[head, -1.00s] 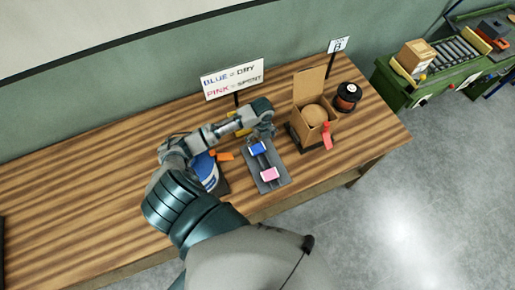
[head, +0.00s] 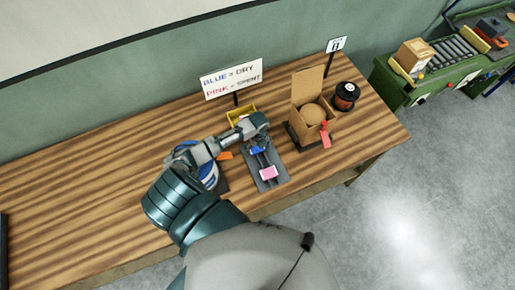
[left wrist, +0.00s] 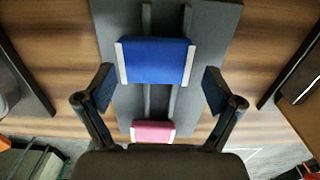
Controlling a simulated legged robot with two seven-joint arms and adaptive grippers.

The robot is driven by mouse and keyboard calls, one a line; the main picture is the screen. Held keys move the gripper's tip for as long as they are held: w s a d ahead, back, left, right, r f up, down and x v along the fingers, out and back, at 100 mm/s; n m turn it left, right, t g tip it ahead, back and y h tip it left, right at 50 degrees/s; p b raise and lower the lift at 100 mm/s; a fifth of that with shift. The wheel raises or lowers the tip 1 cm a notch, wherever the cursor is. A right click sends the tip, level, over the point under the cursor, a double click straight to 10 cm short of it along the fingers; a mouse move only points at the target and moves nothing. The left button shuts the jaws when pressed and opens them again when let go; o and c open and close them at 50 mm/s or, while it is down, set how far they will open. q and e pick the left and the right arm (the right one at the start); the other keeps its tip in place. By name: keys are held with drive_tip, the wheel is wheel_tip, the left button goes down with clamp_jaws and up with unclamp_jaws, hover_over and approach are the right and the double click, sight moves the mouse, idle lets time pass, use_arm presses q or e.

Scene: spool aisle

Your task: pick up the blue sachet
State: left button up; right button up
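The blue sachet (left wrist: 155,61) lies on a dark grey tray (left wrist: 215,25) with raised rails, and it has pale end strips. In the head view the blue sachet (head: 258,150) is partly covered by my gripper. The pink sachet (head: 268,172) lies on the same tray, nearer the table's front edge; it also shows in the left wrist view (left wrist: 153,131). My left gripper (left wrist: 155,88) is open above the tray, one finger on each side of the blue sachet's near edge, with gaps between. My right gripper is not in view.
An open cardboard box (head: 306,112) with a round item inside and a red tag stands right of the tray, with a dark spool (head: 346,96) beyond. A yellow bin (head: 241,113) stands behind, a blue-and-white container (head: 207,172) at left.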

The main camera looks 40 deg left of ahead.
sight(258, 149)
use_arm(q)
drive_tip(key=c, duration=0.7)
drive_tip(key=shift+s+a, duration=0.1)
drive_tip(key=shift+a, duration=0.1)
drive_tip(key=shift+s+a+f, duration=0.15)
drive_tip(key=shift+a, duration=0.3)
drive_tip(key=shift+c, duration=0.4)
drive_tip(key=shift+a, duration=0.1)
drive_tip(key=shift+c, duration=1.3)
drive_tip(key=shift+r, duration=0.3)
clamp_jaws()
drive_tip(key=d+r, duration=0.1)
drive_tip(key=r, duration=0.1)
drive_tip(key=shift+d+r, duration=0.4)
drive_tip(key=s+d, duration=0.1)
drive_tip(key=d, duration=0.3)
drive_tip(key=s+d+r, duration=0.1)
drive_tip(key=d, duration=0.4)
drive_tip(key=s+d, duration=0.1)
drive_tip(key=d, duration=0.4)
drive_tip(key=shift+s+d+r, duration=0.1)
drive_tip(key=shift+s+r, duration=0.15)
drive_tip(key=shift+r, duration=0.1)
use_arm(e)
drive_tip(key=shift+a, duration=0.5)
